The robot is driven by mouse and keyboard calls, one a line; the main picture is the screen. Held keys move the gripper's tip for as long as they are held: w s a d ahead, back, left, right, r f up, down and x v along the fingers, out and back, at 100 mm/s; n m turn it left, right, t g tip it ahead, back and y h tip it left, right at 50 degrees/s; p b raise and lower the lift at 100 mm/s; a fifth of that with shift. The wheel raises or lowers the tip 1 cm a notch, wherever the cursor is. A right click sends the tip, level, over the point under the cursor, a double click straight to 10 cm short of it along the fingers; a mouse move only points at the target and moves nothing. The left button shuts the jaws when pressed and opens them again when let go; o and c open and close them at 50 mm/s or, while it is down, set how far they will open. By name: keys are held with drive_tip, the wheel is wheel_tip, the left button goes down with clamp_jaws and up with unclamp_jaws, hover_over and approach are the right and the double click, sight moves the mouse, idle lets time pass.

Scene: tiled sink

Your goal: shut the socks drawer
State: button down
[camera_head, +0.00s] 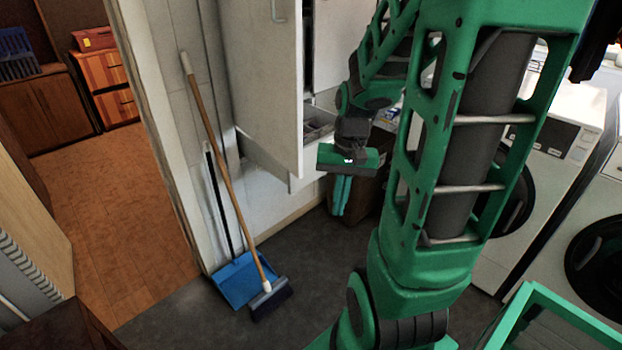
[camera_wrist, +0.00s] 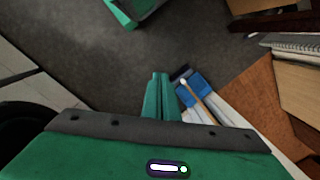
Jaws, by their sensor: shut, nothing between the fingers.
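A drawer (camera_head: 318,122) with a grey inside sticks out of the white cabinet, partly hidden behind an open cabinet door. I cannot make out its contents or tell whether it is the socks drawer. My gripper (camera_head: 341,212) is to the right of the door and lower than the drawer, with its fingers pointing down. The green fingers are together and empty. In the wrist view, my gripper (camera_wrist: 159,76) is over the grey floor, and no drawer can be made out there.
The open white door (camera_head: 262,85) stands left of my gripper. A wooden-handled broom (camera_head: 225,165) and blue dustpan (camera_head: 240,281) lean at the wall. A dark bin (camera_head: 367,197) is behind my gripper. White washing machines (camera_head: 545,150) stand at right. Grey floor in front is partly clear.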

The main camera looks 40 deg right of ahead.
drive_tip(key=w+d+f+m+t+y, duration=0.2)
drive_tip(key=w+f+m+y, duration=0.25)
drive_tip(key=w+f, duration=0.65)
drive_tip(key=m+t+h, duration=0.4)
drive_tip(key=m+t, duration=1.2)
drive_tip(key=m, duration=0.6)
approach(306, 173)
drive_tip(key=w, duration=0.4)
drive_tip(key=w+a, duration=0.1)
drive_tip(key=w, duration=0.1)
drive_tip(key=shift+w+r, duration=0.15)
drive_tip(key=shift+w, duration=0.1)
drive_tip(key=shift+h, duration=0.25)
